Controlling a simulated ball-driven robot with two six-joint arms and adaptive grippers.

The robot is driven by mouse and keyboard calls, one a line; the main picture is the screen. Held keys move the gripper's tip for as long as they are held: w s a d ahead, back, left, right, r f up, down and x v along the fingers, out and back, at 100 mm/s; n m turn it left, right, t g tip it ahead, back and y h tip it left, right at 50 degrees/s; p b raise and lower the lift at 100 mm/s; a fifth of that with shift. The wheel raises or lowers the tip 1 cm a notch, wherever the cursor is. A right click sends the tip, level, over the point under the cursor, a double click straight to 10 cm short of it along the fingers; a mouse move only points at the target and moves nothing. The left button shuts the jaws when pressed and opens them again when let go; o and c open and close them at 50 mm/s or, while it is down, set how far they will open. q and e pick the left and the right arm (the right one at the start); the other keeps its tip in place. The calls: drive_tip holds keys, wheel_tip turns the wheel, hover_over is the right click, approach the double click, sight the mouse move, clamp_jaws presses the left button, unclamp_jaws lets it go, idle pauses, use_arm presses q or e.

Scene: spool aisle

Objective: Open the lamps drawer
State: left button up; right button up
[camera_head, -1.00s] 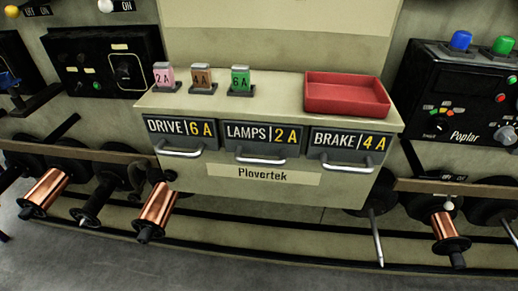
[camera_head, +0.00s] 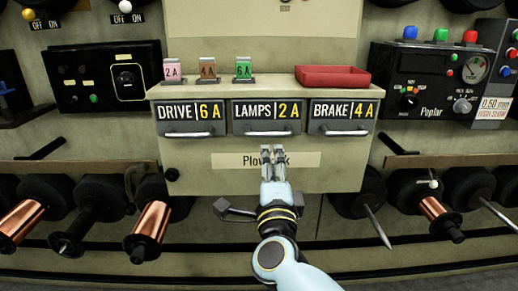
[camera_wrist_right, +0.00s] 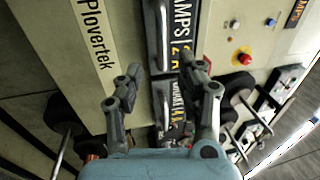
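The lamps drawer (camera_head: 267,117) is the middle of three dark drawers in the cream cabinet, labelled LAMPS 2A. It is shut. Its silver bar handle (camera_head: 268,134) runs along the bottom of its front. My right gripper (camera_head: 272,152) is just below this handle in the head view, in front of the Plovertek label, and hides part of that label. In the right wrist view its two fingers (camera_wrist_right: 163,68) are apart with nothing held between them; the drawer fronts and handles lie beyond. I cannot tell any contact with the handle. My left gripper is not in view.
The drive drawer (camera_head: 191,118) and brake drawer (camera_head: 343,117) flank it, both shut. A red tray (camera_head: 332,78) and pink, brown and green fuse blocks (camera_head: 244,70) stand on the cabinet top. Copper spools (camera_head: 150,222) and bare spindles stick out below on both sides.

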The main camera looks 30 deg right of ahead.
sight(268, 137)
drive_tip(key=x, duration=0.9)
drive_tip(key=shift+a, duration=0.1)
drive_tip(key=shift+w+d+r, duration=0.1)
drive_tip(key=shift+w+d, duration=0.2)
drive_tip(key=shift+w, duration=0.1)
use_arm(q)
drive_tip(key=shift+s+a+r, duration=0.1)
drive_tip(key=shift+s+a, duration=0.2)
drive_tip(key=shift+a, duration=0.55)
use_arm(e)
drive_tip(key=c, duration=0.7)
clamp_jaws()
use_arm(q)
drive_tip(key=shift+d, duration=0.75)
